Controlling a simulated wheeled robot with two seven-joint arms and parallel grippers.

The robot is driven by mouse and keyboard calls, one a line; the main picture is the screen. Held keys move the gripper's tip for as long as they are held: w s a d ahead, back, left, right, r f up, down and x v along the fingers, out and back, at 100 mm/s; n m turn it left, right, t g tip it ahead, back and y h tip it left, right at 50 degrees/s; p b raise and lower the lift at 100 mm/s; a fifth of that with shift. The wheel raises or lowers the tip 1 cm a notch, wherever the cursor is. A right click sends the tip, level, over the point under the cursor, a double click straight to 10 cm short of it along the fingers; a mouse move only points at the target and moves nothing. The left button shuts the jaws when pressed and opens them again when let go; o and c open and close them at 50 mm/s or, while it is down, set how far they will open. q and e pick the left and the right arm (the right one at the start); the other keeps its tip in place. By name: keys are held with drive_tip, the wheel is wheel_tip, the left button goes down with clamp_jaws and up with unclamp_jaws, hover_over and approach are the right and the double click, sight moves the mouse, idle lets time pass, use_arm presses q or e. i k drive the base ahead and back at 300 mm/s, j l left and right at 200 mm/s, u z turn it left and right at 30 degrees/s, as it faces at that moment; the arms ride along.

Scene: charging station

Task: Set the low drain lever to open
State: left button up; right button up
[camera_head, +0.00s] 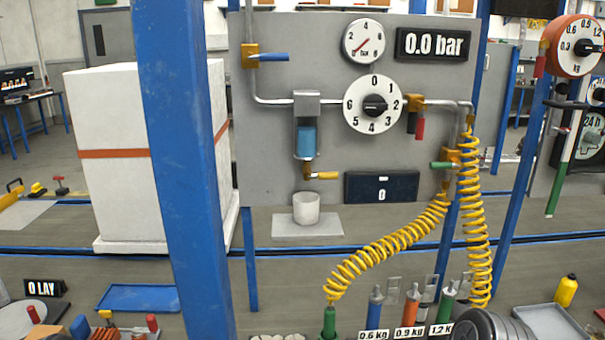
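A yellow lever (323,175) sits on a brass valve (307,171) under the blue filter bowl (306,141) on the grey panel (270,110). This looks like the low drain lever; it points sideways to the right, across the downward outlet. A white cup (306,208) stands below the outlet on a grey plate (280,228). The display (433,44) reads 0.0 bar. Neither of my grippers is in view.
Other levers on the panel are blue (273,57), red (420,128) and green (443,165). A yellow coiled hose (385,250) hangs to the lower right of the cup. A blue post (178,150) stands left of the panel. The space before the yellow lever is clear.

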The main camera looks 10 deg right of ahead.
sight(328, 176)
drive_tip(key=l+u, duration=0.2)
drive_tip(key=u, duration=0.25)
drive_tip(key=l+u, duration=0.25)
drive_tip(key=u, duration=0.2)
drive_tip(key=l+u, duration=0.25)
drive_tip(key=u, duration=0.2)
drive_tip(key=k+l+u, duration=0.1)
drive_tip(key=l, duration=0.25)
drive_tip(key=k+l+u, duration=0.1)
drive_tip(key=l, duration=0.3)
drive_tip(key=k+l+u, duration=0.1)
drive_tip(key=l, duration=0.25)
drive_tip(key=k+l+u, duration=0.15)
drive_tip(key=l, duration=0.2)
drive_tip(key=k+l+u, duration=0.1)
drive_tip(key=l, duration=0.25)
